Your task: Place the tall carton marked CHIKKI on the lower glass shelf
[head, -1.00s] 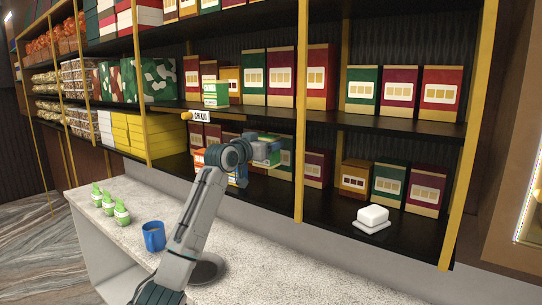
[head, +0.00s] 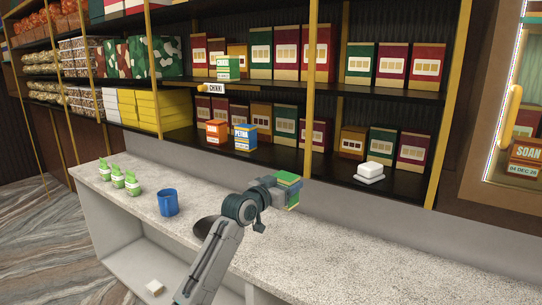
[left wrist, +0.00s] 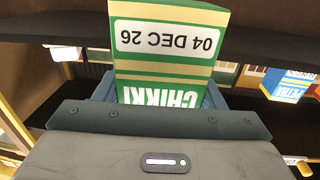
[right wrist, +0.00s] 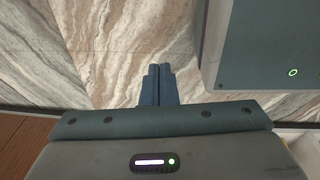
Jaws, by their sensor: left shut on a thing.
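The green, cream-banded carton marked CHIKKI (left wrist: 165,60) is between my left gripper's fingers (left wrist: 160,98) in the left wrist view, its print upside down, with "04 DEC 26" on it. In the head view my left gripper (head: 274,189) is shut on this carton (head: 291,182), above the counter and in front of the shelves. At the right edge a lit glass-fronted case (head: 508,92) shows in part, with a carton marked SOAN (head: 526,155) inside. Its lower glass shelf is not clearly seen. My right gripper (right wrist: 158,70) is shut and empty above the marbled floor.
The stone counter (head: 350,245) is clear on the right. Orange (head: 216,132) and blue (head: 244,137) cartons, and a white block on a dish (head: 370,172), are on the dark lower wall shelf.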

